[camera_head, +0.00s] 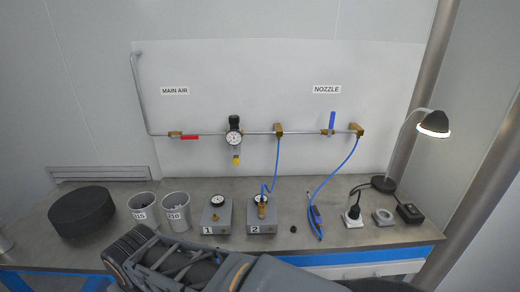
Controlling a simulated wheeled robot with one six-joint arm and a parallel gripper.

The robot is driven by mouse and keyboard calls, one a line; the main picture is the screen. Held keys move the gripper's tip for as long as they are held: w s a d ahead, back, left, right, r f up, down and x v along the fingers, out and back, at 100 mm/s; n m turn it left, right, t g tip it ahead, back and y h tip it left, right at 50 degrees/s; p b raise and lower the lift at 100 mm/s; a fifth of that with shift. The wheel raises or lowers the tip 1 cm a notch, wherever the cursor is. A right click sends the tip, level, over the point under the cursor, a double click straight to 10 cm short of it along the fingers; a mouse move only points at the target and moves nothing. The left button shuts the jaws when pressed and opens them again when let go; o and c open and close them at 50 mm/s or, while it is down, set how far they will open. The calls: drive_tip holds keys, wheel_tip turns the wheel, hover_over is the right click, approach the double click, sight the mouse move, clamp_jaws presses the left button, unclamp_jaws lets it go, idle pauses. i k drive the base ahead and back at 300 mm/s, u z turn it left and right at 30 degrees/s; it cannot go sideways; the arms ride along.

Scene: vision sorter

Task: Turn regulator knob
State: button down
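The regulator (234,140) hangs in the pipe line on the white wall panel. It has a black knob (234,119) on top, a round white gauge (233,138) at its front and a yellow piece at its bottom. My arm lies across the lower front of the picture, well below the regulator. Its end (122,258) is at the lower left, in front of the bench edge. I cannot make out the gripper's fingers or whether they are open.
A red-handled valve (188,137) sits left of the regulator, a blue-handled valve (332,122) to its right. Blue hoses hang down to the bench. The bench (340,190) holds a black disc (82,208), two cups, two numbered gauge boxes and a lamp (433,124).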

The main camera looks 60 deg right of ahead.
sight(233, 119)
drive_tip(key=z, duration=0.05)
drive_tip(key=k, duration=0.5)
drive_tip(key=u, duration=0.9)
drive_tip(key=i, duration=0.75)
drive_tip(key=z, duration=2.75)
drive_tip(key=i, duration=0.5)
drive_tip(key=z, duration=0.1)
